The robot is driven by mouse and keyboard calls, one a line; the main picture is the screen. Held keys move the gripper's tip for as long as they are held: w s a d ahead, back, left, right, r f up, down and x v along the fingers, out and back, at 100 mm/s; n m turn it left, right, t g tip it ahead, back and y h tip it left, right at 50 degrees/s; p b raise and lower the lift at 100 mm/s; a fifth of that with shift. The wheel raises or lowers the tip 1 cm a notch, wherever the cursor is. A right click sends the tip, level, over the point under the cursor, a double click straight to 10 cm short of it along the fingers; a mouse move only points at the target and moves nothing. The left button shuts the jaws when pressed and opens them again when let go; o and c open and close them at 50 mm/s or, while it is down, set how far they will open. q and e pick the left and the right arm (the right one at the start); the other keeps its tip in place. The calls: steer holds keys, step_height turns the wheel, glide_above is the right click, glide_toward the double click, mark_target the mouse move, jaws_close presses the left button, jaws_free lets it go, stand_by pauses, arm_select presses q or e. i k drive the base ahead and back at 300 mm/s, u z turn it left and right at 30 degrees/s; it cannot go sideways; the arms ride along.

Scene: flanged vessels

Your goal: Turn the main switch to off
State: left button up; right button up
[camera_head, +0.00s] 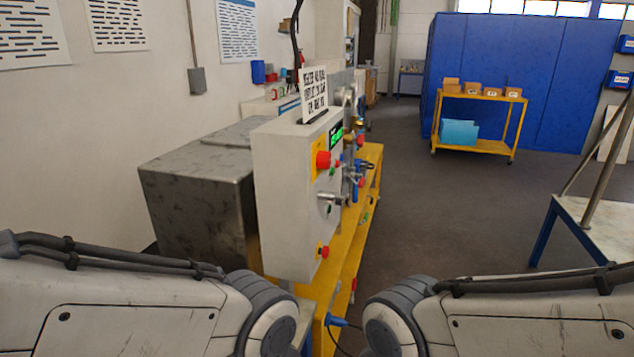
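A light grey control cabinet (285,195) stands on a yellow bench frame (367,220) in the middle of the view. A large red knob (323,160) on a yellow plate sits high on its front, seen at a steep angle. A smaller red button (324,252) on yellow sits lower down. I cannot tell for sure which one is the main switch, nor its setting. A green lit display (336,135) is near the top. My two arms show at the bottom left and right, but neither gripper is in view.
A dark metal box (195,185) stands left of the cabinet against the wall. A printed sign (314,92) stands on top of the cabinet. A yellow cart (478,120) with boxes and a table (592,220) are at right. Grey floor (450,210) is clear between.

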mark_target(324, 157)
steer(key=k, duration=0.5)
steer(key=z, duration=1.6)
steer(key=i, duration=1.5)
steer(key=u, duration=1.75)
